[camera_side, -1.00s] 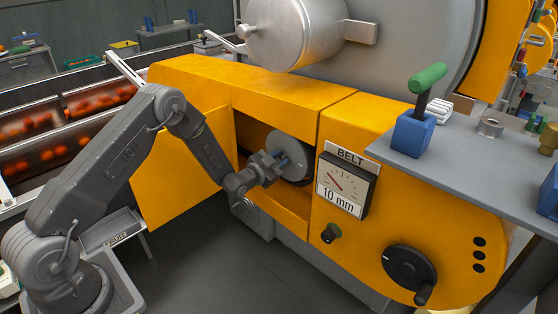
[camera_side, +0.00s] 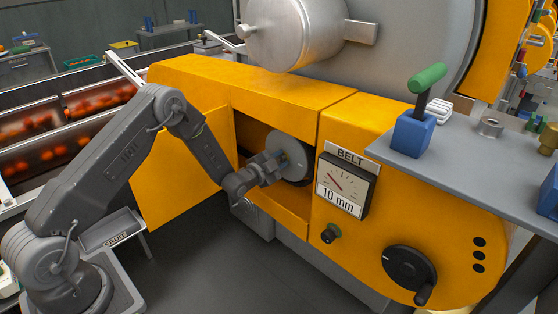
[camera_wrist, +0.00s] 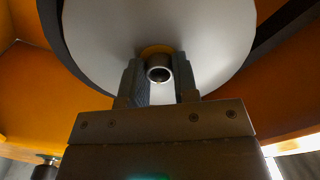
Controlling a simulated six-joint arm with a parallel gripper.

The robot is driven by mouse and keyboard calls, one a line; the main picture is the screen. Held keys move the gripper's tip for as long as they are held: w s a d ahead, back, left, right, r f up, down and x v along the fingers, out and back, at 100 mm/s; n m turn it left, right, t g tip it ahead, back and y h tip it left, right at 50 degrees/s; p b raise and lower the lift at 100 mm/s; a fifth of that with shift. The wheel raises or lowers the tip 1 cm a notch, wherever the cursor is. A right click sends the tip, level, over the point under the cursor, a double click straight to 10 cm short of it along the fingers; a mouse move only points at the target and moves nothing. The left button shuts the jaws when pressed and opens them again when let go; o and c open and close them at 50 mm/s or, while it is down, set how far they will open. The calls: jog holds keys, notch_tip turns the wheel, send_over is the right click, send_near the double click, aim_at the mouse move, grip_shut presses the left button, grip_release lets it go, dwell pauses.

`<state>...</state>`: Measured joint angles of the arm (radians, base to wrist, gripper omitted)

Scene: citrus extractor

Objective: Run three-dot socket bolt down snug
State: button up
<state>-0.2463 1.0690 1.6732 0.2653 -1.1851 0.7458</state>
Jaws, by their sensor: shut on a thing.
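A round grey pulley disc (camera_side: 297,149) sits inside the opening of the yellow housing, and it also fills the top of the wrist view (camera_wrist: 210,35). At its middle a short metal cylinder with a hollow dark end, the socket bolt (camera_wrist: 158,70), sticks out toward me from a yellowish ring. My gripper (camera_wrist: 160,82) is shut on the bolt, one finger on each side of its head. In the side view my gripper (camera_side: 281,163) is at the face of the disc and hides the bolt. I cannot make out three dots on the bolt, nor how far it is seated.
The yellow housing edges (camera_side: 276,207) frame the opening closely around my wrist. An open yellow door (camera_side: 175,175) hangs to the left. Right of the opening are a BELT gauge marked 10 mm (camera_side: 345,187), a small knob (camera_side: 331,233) and a black crank wheel (camera_side: 409,265).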

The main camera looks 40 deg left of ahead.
jog(key=shift+d, duration=0.15)
jog(key=o, duration=0.9)
jog(key=s, duration=1.4)
